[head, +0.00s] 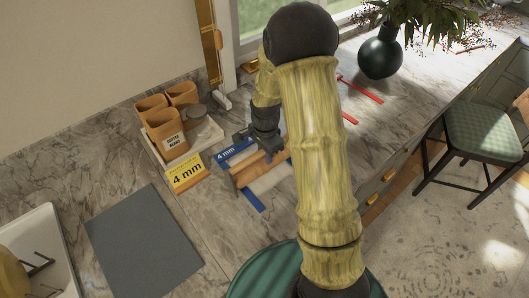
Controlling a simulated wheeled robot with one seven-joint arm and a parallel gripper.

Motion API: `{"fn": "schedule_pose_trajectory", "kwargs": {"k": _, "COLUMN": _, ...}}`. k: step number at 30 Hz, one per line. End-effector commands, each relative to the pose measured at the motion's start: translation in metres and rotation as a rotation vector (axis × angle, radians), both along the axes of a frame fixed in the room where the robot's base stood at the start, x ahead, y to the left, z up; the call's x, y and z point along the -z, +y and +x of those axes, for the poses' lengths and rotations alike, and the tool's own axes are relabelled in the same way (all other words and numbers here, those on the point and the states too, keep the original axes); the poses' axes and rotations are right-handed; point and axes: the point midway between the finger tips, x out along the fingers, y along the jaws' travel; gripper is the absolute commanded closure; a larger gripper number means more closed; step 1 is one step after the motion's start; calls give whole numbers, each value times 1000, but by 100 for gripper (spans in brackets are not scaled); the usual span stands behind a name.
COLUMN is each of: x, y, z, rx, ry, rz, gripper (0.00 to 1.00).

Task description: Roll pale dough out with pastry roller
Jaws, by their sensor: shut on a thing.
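The wooden pastry roller (256,170) lies across the pale dough (268,182) on the marble counter. The dough is a flat, light patch, partly covered by the roller and my arm. My gripper (268,150) points down at the roller and is shut on it; its fingertips are mostly hidden. A blue strip (250,199) lies along the near side of the dough. A yellow card (186,177) also reads "4 mm".
A tray (208,138) with several tan canisters (166,134) stands behind the cards. A grey mat (142,240) lies at front left, beside a white sink or tray (30,235). Red strips (361,89) and a dark green vase (380,55) are on the right. Some counter is bare.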

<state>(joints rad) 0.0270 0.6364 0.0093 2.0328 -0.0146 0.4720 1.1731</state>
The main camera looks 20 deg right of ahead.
Motion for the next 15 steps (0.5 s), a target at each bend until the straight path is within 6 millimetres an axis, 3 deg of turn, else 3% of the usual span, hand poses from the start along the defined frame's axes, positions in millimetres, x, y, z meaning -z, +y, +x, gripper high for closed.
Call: {"fn": "schedule_pose_trajectory", "kwargs": {"k": 15, "x": 0, "y": 10, "z": 23, "rx": -2, "ry": 0, "rz": -1, "gripper": 100}}
